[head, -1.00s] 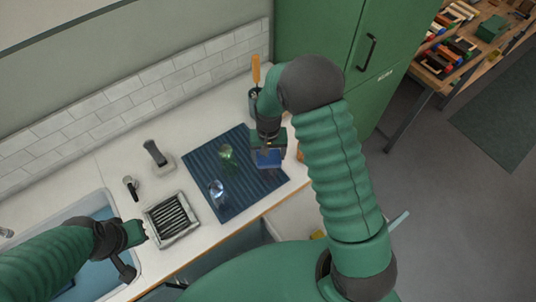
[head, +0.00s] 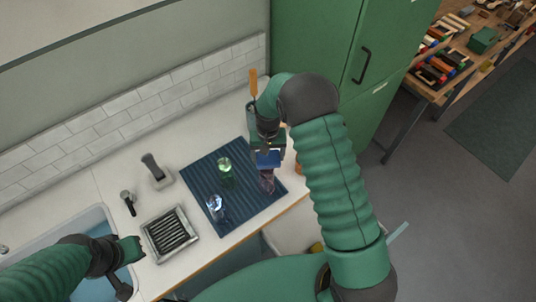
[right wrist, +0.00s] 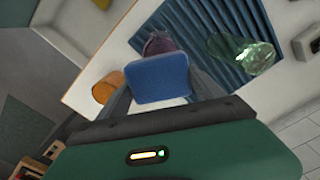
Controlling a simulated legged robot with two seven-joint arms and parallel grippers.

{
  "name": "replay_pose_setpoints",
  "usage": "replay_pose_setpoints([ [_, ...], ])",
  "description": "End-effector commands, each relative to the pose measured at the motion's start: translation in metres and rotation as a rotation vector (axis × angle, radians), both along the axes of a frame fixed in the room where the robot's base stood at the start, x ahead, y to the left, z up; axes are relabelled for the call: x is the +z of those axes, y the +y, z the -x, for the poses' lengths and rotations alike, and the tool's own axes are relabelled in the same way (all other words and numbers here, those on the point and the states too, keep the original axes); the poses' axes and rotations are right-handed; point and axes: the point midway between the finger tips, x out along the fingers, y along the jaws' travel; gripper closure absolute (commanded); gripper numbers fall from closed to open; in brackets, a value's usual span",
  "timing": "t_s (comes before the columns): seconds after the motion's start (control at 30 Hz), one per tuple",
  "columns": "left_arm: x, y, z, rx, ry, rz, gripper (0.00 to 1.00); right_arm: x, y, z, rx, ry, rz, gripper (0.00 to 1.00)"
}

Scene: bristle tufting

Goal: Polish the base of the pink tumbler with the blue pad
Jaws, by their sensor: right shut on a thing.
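The blue pad (head: 268,159) is held between the fingers of my right gripper (head: 267,148), over the right part of the dark blue ribbed mat (head: 205,178). The pad also shows in the right wrist view (right wrist: 158,78), flat face toward the camera. The pink tumbler (head: 267,183) stands at the mat's right side, just in front of the pad. In the right wrist view the tumbler (right wrist: 158,42) is partly hidden behind the pad; I cannot tell whether they touch. My left gripper (head: 130,250) is over the sink's right edge, its jaws unclear.
An orange-brown object (right wrist: 104,90) is beside the mat. A drain rack (head: 169,234), the sink (head: 93,222) and a utensil holder (head: 251,113) are nearby.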

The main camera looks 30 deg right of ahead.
Motion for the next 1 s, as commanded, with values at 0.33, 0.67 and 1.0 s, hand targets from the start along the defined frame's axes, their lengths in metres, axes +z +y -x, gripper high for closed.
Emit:
replay_pose_setpoints([
  [0.33, 0.008, 0.0, 0.0, 0.0, 0.0, 0.0, 1.0, 0.0, 0.015, 0.021, 0.001, 0.006, -0.002, 0.56],
  [0.67, 0.014, 0.0, 0.0, 0.0, 0.0, 0.0, 1.0, -0.003, 0.032, 0.045, 0.001, 0.011, -0.004, 0.56],
  [1.0, 0.017, 0.0, 0.0, 0.0, 0.0, 0.0, 1.0, -0.001, 0.033, 0.045, 0.001, 0.014, -0.003, 0.61],
])
